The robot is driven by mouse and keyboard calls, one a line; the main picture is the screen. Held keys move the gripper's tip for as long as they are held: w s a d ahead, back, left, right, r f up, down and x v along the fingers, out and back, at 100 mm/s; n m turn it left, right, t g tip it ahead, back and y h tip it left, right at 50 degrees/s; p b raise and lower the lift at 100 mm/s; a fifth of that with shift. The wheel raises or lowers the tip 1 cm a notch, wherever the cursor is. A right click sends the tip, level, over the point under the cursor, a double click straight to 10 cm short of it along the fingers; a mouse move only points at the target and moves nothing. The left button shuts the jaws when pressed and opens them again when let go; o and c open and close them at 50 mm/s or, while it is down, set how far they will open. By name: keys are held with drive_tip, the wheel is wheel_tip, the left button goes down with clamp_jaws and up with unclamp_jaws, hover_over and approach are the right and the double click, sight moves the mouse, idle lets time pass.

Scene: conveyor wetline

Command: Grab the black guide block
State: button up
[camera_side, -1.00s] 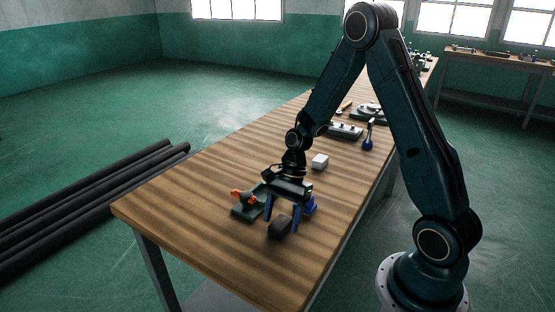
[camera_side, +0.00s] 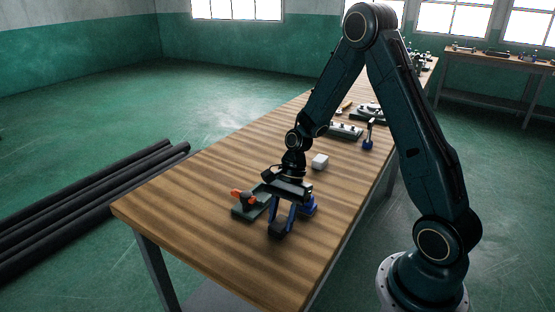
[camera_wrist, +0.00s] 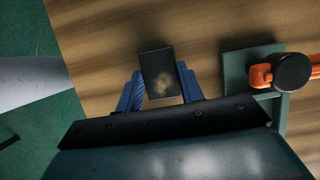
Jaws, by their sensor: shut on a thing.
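The black guide block (camera_wrist: 160,74) sits between the blue fingers of my gripper (camera_wrist: 160,88) in the wrist view. It is a dark box with a lighter worn patch. In the side view the block (camera_side: 279,229) is low at the fingertips of my gripper (camera_side: 281,226), near the front end of the wooden table. My gripper is shut on it, with a finger on either side. Whether the block touches the table top is hard to tell.
A green fixture with an orange part (camera_side: 243,196) stands close to the left of my gripper. The table's front left (camera_side: 190,220) is clear.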

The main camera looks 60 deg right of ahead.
sight(282, 221)
drive_tip(key=shift+r, duration=0.1)
wheel_tip(282, 221, up, 20)
idle(0.8)
idle(0.5)
